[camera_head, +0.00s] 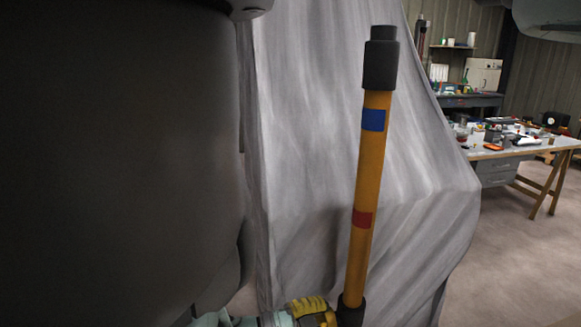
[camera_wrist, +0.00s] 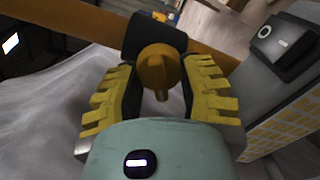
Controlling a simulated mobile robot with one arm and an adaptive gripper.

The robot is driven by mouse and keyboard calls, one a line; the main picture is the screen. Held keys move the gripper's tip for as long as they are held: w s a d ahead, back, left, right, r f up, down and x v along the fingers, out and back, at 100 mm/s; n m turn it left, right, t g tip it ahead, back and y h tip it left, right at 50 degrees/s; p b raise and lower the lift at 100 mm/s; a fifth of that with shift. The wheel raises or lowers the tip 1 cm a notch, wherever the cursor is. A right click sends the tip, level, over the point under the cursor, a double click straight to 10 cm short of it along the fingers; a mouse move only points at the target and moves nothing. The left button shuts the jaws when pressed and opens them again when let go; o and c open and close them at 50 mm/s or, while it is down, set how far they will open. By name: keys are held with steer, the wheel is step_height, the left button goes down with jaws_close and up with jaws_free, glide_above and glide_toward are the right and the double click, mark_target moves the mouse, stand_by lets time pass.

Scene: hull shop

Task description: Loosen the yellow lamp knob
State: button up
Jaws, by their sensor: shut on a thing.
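The yellow lamp knob (camera_wrist: 158,68) is in the middle of the wrist view, on a black collar (camera_wrist: 150,35) around an orange-yellow pole (camera_wrist: 85,25). My gripper (camera_wrist: 160,82) has its yellow ribbed fingers on both sides of the knob and is shut on it. In the head view the pole (camera_head: 367,180) stands nearly upright, leaning slightly right, with a blue band, a red band and a black top. My gripper (camera_head: 312,308) shows there at the lower edge, beside the black collar (camera_head: 350,310) at the pole's foot. The knob is hidden in the head view.
A grey draped sheet (camera_head: 300,130) hangs just behind the pole. A workbench (camera_head: 520,150) with tools and small items stands at the right, with a shelf and another bench (camera_head: 470,100) farther back. Bare floor (camera_head: 510,260) lies at the lower right.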

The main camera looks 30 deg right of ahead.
steer(key=shift+w+f, duration=0.1)
steer(key=o, duration=1.2)
steer(key=shift+o, duration=0.2)
steer(key=v, duration=1.2)
